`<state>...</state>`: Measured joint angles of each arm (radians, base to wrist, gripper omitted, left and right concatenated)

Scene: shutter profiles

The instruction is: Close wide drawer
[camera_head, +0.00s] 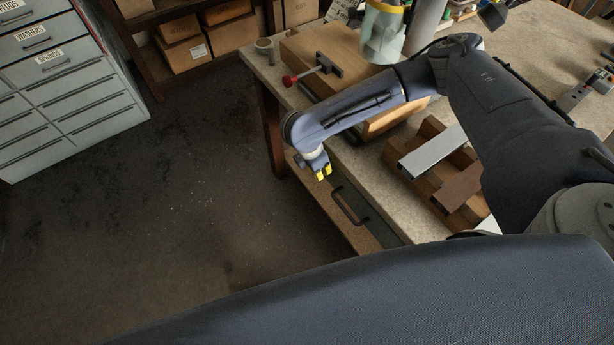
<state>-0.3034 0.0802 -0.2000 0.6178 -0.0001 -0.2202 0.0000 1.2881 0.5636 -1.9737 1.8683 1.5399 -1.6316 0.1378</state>
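A dark drawer front (372,212) with a bar handle (348,205) sits under the edge of the workbench. Its front appears close to the bench edge; I cannot tell whether a small gap is left. My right gripper (323,172), with yellow fingertips, hangs just off the bench edge, beyond the handle and apart from it. Its fingertips are close together with nothing seen between them. My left gripper is not in view.
The workbench top (375,165) holds a wooden block with a red-knobbed clamp (290,80) and a wooden rack (430,170) with metal profiles. A grey drawer cabinet (70,90) stands at the left, cardboard boxes (185,52) behind. The floor between is clear.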

